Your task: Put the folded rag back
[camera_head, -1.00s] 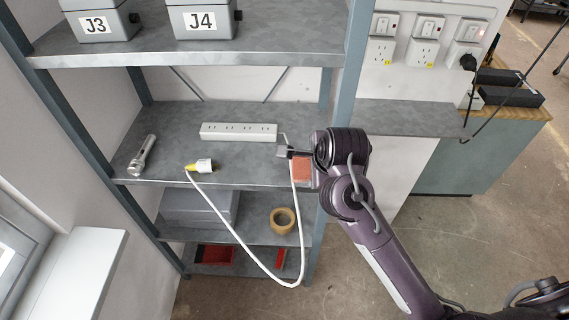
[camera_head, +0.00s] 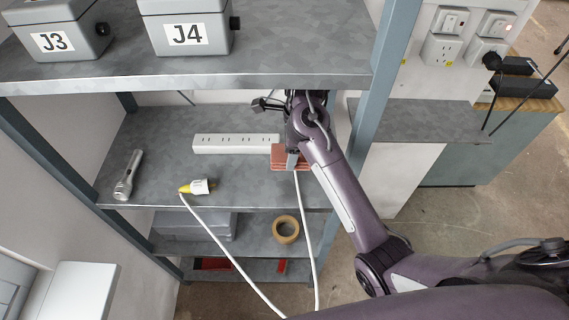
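The folded rag (camera_head: 279,162) is a small, layered, reddish-orange block at the right of the middle shelf, by the right end of the white power strip. My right arm comes in from the right. Its gripper (camera_head: 291,159) is at the rag, with a grey finger across the rag's face; the rag appears clamped. The far finger is hidden. I cannot tell whether the rag touches the shelf. My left gripper is not in view.
The middle shelf (camera_head: 160,165) also holds the power strip (camera_head: 225,144), a flashlight (camera_head: 128,176) and a yellow-white plug (camera_head: 197,187) with a white cord. Boxes J3 (camera_head: 60,35) and J4 (camera_head: 185,30) stand above. A tape roll (camera_head: 286,229) is below. A blue-grey post (camera_head: 383,90) stands right.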

